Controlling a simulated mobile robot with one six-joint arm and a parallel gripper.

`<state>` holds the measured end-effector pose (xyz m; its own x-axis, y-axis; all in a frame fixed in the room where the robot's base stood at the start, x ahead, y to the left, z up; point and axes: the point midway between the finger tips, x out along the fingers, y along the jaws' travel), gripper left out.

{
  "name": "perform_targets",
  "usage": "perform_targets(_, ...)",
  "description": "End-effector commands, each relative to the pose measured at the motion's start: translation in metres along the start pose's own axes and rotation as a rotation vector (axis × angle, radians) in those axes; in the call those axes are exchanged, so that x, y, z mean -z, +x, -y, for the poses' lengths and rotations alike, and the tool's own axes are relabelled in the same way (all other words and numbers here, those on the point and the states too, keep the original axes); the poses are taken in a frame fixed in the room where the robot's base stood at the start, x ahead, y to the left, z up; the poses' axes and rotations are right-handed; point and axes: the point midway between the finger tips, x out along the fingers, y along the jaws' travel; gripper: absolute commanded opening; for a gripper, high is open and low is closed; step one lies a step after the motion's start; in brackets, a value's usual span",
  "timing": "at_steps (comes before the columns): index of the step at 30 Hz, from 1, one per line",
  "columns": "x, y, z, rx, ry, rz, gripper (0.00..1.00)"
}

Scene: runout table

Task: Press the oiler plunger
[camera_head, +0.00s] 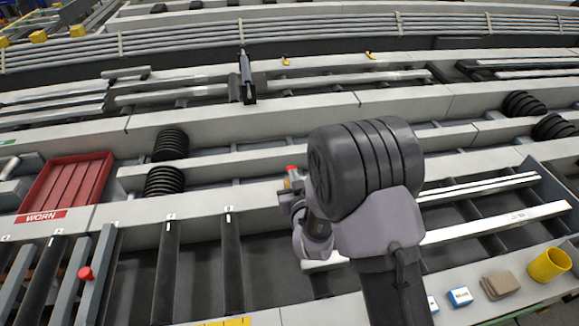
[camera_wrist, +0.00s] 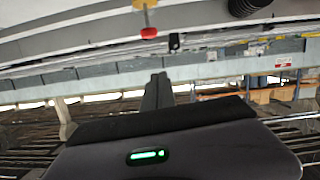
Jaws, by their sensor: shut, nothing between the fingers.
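The oiler plunger looks like a small red cap (camera_head: 291,168) on a brass-coloured body (camera_head: 294,180), on the grey table beam just left of my dark wrist in the head view. In the wrist view the red cap (camera_wrist: 148,32) shows near the top, with its brass stem (camera_wrist: 145,12) above it in the picture. My gripper (camera_wrist: 158,78) is shut and empty, its dark fingers pointing up the picture below the cap. A visible gap separates the fingertips from the cap in that view.
A red tray marked WORN (camera_head: 72,185) lies at the left. Another red knob (camera_head: 85,273) sits on a bar at lower left. Black ribbed rollers (camera_head: 170,145) stand left of my arm. A yellow cup (camera_head: 549,264) and a tan cloth (camera_head: 500,285) are at lower right.

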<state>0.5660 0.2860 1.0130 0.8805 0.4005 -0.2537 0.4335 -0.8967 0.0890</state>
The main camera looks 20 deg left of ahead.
Motion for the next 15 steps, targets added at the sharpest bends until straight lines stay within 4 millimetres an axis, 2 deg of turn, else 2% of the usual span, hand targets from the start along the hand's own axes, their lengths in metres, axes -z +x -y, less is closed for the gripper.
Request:
perform_targets(5, 0.000, 0.012, 0.000, 0.000, 0.001, -0.001, 0.00)
perform_targets(15, -0.001, 0.085, 0.000, 0.000, 0.000, -0.001, 0.00)
